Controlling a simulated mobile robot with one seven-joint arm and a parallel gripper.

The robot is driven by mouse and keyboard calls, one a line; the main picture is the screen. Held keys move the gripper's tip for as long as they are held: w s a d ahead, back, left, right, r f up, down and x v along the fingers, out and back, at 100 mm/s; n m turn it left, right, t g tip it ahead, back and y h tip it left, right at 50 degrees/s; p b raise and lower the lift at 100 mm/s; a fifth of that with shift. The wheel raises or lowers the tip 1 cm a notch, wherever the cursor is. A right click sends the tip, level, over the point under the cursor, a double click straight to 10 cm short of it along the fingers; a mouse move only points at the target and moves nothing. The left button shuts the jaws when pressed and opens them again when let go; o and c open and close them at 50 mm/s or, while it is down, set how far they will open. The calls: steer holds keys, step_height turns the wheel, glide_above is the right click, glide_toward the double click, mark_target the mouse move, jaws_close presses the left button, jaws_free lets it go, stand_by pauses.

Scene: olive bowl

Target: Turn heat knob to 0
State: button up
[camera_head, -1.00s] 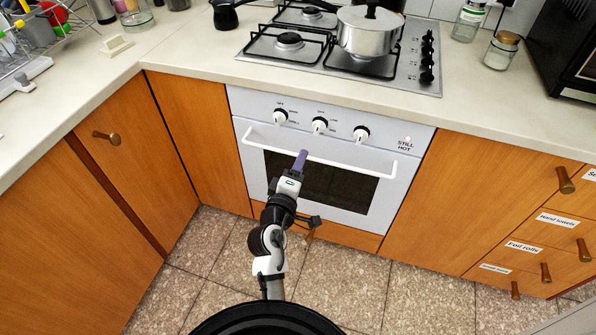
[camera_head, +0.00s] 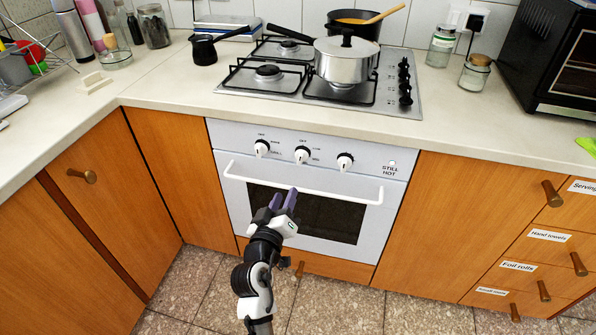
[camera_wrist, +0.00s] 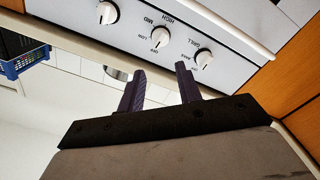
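Three white knobs sit on the oven's front panel: a left knob (camera_head: 261,150), a middle knob (camera_head: 302,155) and a right knob (camera_head: 345,162). In the wrist view, turned around, the middle knob (camera_wrist: 160,38) has marks reading off, low, mid and high. The knob to its right there (camera_wrist: 204,60) has grill, bake and off marks. No knob reads "heat", and I see no "0"; the exact knob settings are too small to tell. My gripper (camera_head: 284,194) is open and empty, its two purple fingers (camera_wrist: 160,78) apart, in front of the oven and below the knobs, touching none.
The white oven handle (camera_head: 310,184) runs across the door below the knobs, close to my fingers. A hob (camera_head: 233,89) with a steel pot (camera_head: 345,62) is above on the counter. Wooden cabinets and drawers (camera_head: 460,200) flank the oven.

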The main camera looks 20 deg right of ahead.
mark_target(300, 160)
steer(key=w+d+m, duration=0.2)
steer(key=w+m, duration=0.1)
steer(key=w+d+m, duration=0.3)
steer(key=w, duration=0.1)
steer(key=w+d+m, duration=0.2)
steer(key=w+m, duration=0.1)
steer(key=shift+w+d+p, duration=0.3)
steer(key=shift+w+d, duration=0.05)
steer(key=shift+w, duration=0.05)
jaws_close()
